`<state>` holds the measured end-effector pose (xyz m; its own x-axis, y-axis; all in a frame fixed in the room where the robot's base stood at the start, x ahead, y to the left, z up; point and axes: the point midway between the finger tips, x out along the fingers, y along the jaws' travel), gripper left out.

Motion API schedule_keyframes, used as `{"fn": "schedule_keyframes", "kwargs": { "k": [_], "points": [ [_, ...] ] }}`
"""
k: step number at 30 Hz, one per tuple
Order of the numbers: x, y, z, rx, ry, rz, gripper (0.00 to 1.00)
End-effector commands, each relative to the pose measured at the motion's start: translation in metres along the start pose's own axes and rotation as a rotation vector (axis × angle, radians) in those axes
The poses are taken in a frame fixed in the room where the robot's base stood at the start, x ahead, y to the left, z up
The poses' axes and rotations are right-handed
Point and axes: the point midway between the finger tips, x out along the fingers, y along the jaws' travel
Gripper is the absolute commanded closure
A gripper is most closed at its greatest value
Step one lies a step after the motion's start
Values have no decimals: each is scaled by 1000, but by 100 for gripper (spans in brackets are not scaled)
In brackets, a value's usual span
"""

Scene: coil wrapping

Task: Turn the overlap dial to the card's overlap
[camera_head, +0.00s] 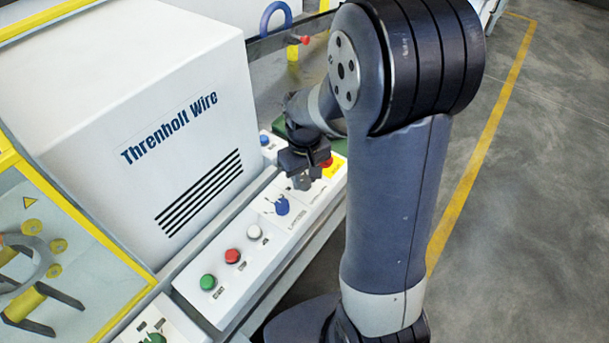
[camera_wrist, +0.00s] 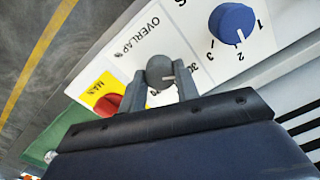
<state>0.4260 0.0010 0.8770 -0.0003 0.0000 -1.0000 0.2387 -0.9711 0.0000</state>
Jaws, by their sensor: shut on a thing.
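The grey overlap dial (camera_wrist: 159,71) sits on a white panel in the wrist view, beside the printed word OVERLAP. My gripper (camera_wrist: 160,86) is shut on it, with one finger on each side. The dial's white pointer mark points right in the picture, roughly toward a printed 30; other scale marks are hidden behind the fingers. In the head view my gripper (camera_head: 302,182) is at the panel and largely hides the dial. I cannot make out a card with an overlap value in either view.
A blue dial (camera_wrist: 233,24), its pointer near 2, is beside the overlap dial. A red MAIN switch (camera_wrist: 108,103) on a yellow plate is close on the other side. White (camera_head: 254,231), red (camera_head: 232,256) and green (camera_head: 208,282) buttons line the panel. The white Threnholt Wire housing (camera_head: 140,110) stands behind.

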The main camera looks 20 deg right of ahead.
Motion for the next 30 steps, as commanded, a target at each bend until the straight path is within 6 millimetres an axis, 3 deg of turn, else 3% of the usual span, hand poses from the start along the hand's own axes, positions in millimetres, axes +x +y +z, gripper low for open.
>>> {"fn": "schedule_keyframes", "kwargs": {
  "k": [13,14,21,30],
  "points": [
    [0,0,0,-11,1,1,93],
    [0,0,0,-11,1,1,68],
    [0,0,0,-10,1,0,49],
    [-4,0,0,-10,2,0,48]
  ]
}}
